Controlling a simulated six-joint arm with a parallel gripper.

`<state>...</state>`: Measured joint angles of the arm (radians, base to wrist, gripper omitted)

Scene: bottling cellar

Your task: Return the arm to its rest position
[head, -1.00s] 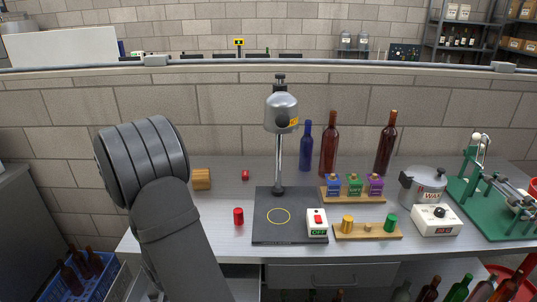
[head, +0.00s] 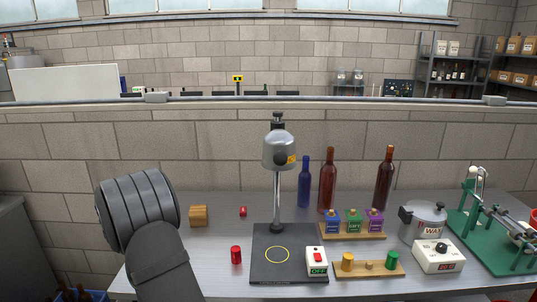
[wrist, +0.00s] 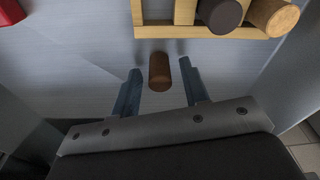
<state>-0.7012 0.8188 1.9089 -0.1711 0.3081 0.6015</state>
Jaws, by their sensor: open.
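My gripper (wrist: 160,67) shows in the wrist view with its two blue-grey fingers spread apart. A brown, cork-like cylinder (wrist: 159,72) shows between and just beyond the fingertips, with a gap on each side. I cannot tell its height relative to the fingers. In the head view my thick dark grey arm link fills the lower left. My gripper is outside that view.
In the wrist view, a wooden rack (wrist: 155,31) with cylinders lies beyond the fingers. In the head view, the grey bench (head: 215,265) carries a press (head: 279,150), a wooden block (head: 198,216), a red cylinder (head: 236,254) and several bottles.

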